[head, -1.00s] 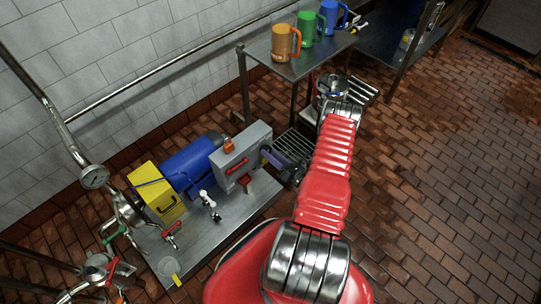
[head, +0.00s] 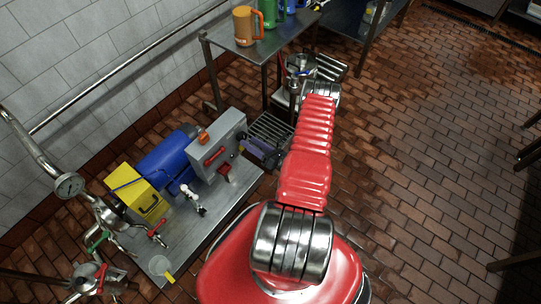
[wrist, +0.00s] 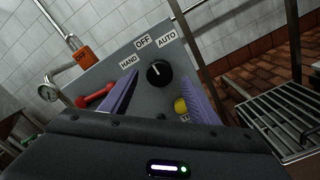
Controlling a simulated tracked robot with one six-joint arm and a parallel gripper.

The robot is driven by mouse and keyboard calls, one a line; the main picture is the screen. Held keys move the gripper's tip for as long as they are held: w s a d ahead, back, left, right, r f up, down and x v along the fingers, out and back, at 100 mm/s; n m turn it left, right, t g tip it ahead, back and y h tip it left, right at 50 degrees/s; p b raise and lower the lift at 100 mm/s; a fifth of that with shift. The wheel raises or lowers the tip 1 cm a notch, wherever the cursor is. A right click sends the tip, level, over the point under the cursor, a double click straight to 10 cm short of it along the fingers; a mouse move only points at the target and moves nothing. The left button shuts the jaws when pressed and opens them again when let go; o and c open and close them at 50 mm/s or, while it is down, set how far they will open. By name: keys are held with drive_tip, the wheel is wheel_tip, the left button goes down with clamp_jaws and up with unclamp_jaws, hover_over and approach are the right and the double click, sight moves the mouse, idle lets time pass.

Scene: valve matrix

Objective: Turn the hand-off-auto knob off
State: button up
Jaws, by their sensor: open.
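The hand-off-auto knob (wrist: 159,73) is a round black knob on a grey control box (wrist: 110,70). Labels HAND, OFF and AUTO are set around its upper side. A small light mark shows on the knob, but I cannot tell surely which label it points at. My gripper (wrist: 160,82) is open, with its purple fingers to the left and right of the knob in the wrist view. Nothing is held, and whether the fingers touch the panel is unclear. In the head view my gripper (head: 262,152) is at the right face of the grey box (head: 222,138).
A metal rack (wrist: 285,115) stands to the right. A blue motor (head: 167,158) sits behind the box. Open tiled floor lies to the right.

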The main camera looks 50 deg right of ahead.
drive_tip(key=s, duration=1.1)
drive_tip(key=shift+d, duration=0.15)
drive_tip(key=shift+f, duration=0.1)
idle(0.4)
drive_tip(key=s+a+f+n+g+y, duration=0.1)
drive_tip(key=a+n+y, duration=0.2)
drive_tip(key=a, duration=0.3)
drive_tip(key=s+a+r+n+g+y, duration=0.2)
drive_tip(key=a+r+n+g+y, duration=0.65)
drive_tip(key=r+n, duration=0.45)
drive_tip(key=a+r+n+g+h, duration=0.2)
drive_tip(key=r+n+g+h, duration=0.3)
drive_tip(key=r+n, duration=0.6)
drive_tip(key=a+r+n+g+h, duration=0.2)
drive_tip(key=r+n+g+h, duration=0.25)
drive_tip(key=r+n, duration=0.55)
drive_tip(key=a+r+n+t+h, duration=0.1)
drive_tip(key=a+r+n+t, duration=0.2)
drive_tip(key=a+r, duration=0.4)
drive_tip(key=w+a+r+n+t+h, duration=0.1)
drive_tip(key=a+r+n+t, duration=0.2)
drive_tip(key=a+r, duration=0.4)
drive_tip(key=shift+r+t+h, duration=0.3)
drive_tip(key=shift+r, duration=2.8)
